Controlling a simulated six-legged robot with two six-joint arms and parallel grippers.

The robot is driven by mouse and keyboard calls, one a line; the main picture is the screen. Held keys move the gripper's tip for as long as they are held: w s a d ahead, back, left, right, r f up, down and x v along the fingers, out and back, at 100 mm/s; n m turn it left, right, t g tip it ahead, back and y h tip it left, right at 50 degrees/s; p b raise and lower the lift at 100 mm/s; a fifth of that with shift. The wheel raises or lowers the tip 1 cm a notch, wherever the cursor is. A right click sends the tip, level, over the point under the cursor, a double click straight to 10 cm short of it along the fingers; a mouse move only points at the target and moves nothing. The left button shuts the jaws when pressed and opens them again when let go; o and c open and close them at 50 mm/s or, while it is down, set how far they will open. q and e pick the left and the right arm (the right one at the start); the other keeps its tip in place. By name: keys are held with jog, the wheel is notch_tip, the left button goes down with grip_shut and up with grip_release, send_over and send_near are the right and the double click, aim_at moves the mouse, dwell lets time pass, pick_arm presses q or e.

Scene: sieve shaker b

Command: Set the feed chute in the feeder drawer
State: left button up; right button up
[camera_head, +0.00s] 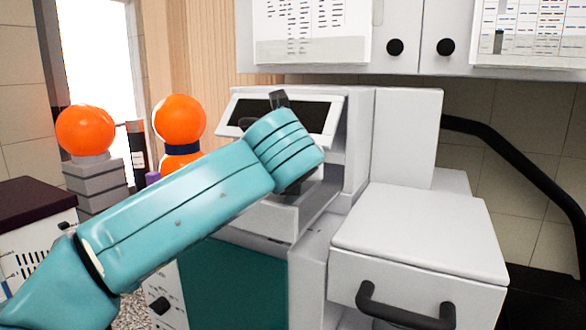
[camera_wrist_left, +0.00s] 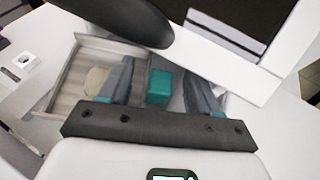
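The feeder drawer (camera_head: 255,216) is a pale open tray pulled out below the machine's dark screen, partly hidden by my left arm. In the left wrist view a shallow open drawer (camera_wrist_left: 66,103) with grey-beige walls lies at the left. A round beige piece (camera_wrist_left: 94,80) shows inside it, partly behind a finger. My left gripper (camera_wrist_left: 158,70) hangs over the drawer's right side, fingers apart. A teal block (camera_wrist_left: 158,88) shows between the fingers with gaps on both sides; I cannot tell what it belongs to. I cannot identify the feed chute for certain. My right gripper is out of view.
The machine's screen (camera_head: 310,117) is close behind my left wrist. A white box with a black handle (camera_head: 405,307) stands at the right. Orange balls (camera_head: 86,130) on stands are at the left. Wall cabinets (camera_head: 420,35) hang above. A dark rounded bar (camera_wrist_left: 120,18) crosses the wrist view's top.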

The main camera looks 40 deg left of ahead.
pick_arm(q)
jog(key=shift+d+r, duration=0.1)
jog(key=shift+d, duration=0.1)
jog(key=b+v, duration=0.2)
jog(key=v, duration=0.8)
jog(key=shift+s+d+r, duration=0.25)
jog(key=shift+s, duration=0.15)
jog(key=shift+s+d+r, duration=0.15)
jog(key=shift+s+d, duration=0.1)
jog(key=shift+s, duration=0.05)
jog(key=shift+w+a, duration=0.15)
